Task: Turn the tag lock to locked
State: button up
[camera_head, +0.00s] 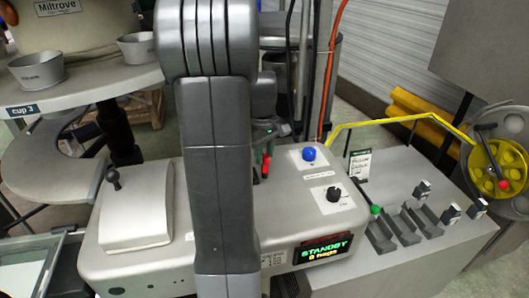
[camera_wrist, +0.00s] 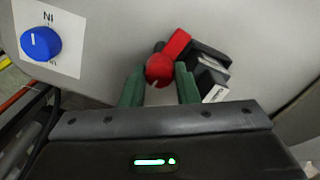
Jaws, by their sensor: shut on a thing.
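The tag lock appears as a red knob with a red lever (camera_wrist: 160,70) in the wrist view, on the grey machine housing. My gripper (camera_wrist: 160,86) has its green fingers on either side of the round red knob and is shut on it. The lever points up and right from the knob. A black block with a white-labelled tag (camera_wrist: 211,80) sits just right of the lock, partly behind a finger. In the head view, a small red part (camera_head: 266,165) shows beside my arm, which hides most of this area. The lock's position markings are not visible.
A blue knob (camera_wrist: 41,43) on a white plate lies left of my gripper; it also shows in the head view (camera_head: 309,154). A black knob (camera_head: 333,195) and a display reading STANDBY (camera_head: 324,249) are nearby. Slotted grey holders (camera_head: 405,222) stand on the right table.

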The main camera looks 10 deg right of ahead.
aim_at(264, 155)
jog(key=m, duration=0.4)
jog(key=shift+m+p, duration=0.3)
jog(key=shift+p, duration=0.1)
jog(key=m, duration=0.3)
jog(key=shift+w+m, duration=0.1)
jog(key=shift+m, duration=0.2)
jog(key=m, duration=0.3)
jog(key=shift+m+p, duration=0.3)
jog(key=shift+p, duration=0.1)
jog(key=shift+d+m, duration=0.1)
jog(key=shift+m, duration=1.8)
jog(key=o, duration=1)
jog(key=shift+g, duration=0.3)
notch_tip(264, 155, up, 14)
jog(key=shift+w+f, duration=0.1)
jog(key=shift+w, duration=0.05)
